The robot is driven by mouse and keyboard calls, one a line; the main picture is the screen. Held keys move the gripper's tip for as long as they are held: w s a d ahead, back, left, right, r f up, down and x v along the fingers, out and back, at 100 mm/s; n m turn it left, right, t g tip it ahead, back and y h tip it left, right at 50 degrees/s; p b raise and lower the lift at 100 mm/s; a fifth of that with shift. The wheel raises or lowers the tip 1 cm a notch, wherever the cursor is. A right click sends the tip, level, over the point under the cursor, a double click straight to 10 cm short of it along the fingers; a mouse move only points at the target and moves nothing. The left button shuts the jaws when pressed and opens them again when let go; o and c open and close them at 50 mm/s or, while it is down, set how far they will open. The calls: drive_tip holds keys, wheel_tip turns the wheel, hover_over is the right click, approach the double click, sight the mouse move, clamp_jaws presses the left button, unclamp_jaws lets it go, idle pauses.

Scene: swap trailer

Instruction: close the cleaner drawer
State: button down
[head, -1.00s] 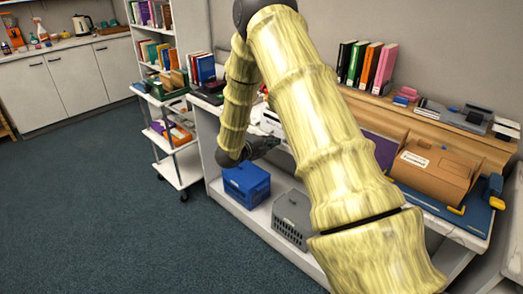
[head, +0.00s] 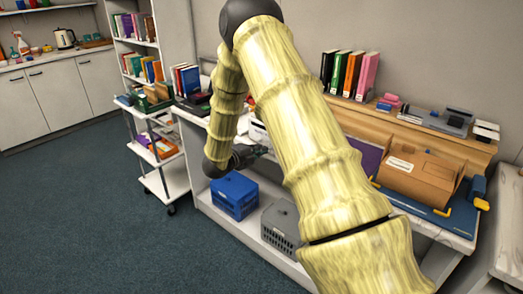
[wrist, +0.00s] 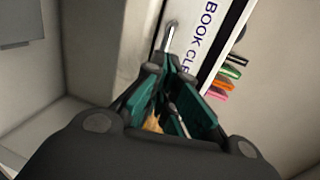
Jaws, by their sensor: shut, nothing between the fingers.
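In the wrist view a white panel (wrist: 212,38) carries the letters "BOOK CLE", cut off by my fingers. A slim metal handle (wrist: 170,36) shows beside it, just beyond my fingertips; I cannot tell whether they touch. How far the cleaner drawer stands out is not clear. My gripper (wrist: 164,78), with dark and teal fingers, is shut and empty. In the head view my gripper (head: 250,154) is small beside a white unit (head: 258,131) on the bench, mostly hidden behind my arm.
A blue crate (head: 234,195) and a grey basket (head: 280,224) sit on the lower shelf. A brown box (head: 415,175) lies on a blue board at right. A white cart (head: 160,182) stands left of the bench. Open carpet (head: 80,210) fills the left.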

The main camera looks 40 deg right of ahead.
drive_tip(key=b+v, duration=0.1)
drive_tip(key=v, duration=1.1)
drive_tip(key=shift+a, duration=0.4)
drive_tip(key=s+a+f+n+t+y+p, duration=0.2)
drive_tip(key=s+a+f+n+y, duration=0.3)
drive_tip(key=a+f+n, duration=0.5)
drive_tip(key=s+a+f+n+t+y+p, duration=0.1)
drive_tip(key=s+a+f+n+t+y, duration=0.4)
drive_tip(key=f+n, duration=0.75)
drive_tip(key=s+a+f+n+g+y+p, duration=0.1)
drive_tip(key=s+a+f+n+g+y, duration=0.1)
drive_tip(key=s, duration=0.7)
drive_tip(key=s+a+f+n+g+y, duration=0.1)
drive_tip(key=s+a+f+n+g, duration=0.2)
drive_tip(key=s+a+n, duration=0.3)
drive_tip(key=s+a+f+n+g+y+p, duration=0.1)
drive_tip(key=s+a, duration=0.5)
drive_tip(key=s, duration=0.8)
wheel_tip(320, 180, down, 3)
drive_tip(key=n+g+y, duration=0.1)
drive_tip(key=n+g, duration=0.1)
drive_tip(key=n, duration=0.1)
drive_tip(key=shift+g+y+p, duration=0.3)
drive_tip(key=shift+p, duration=0.05)
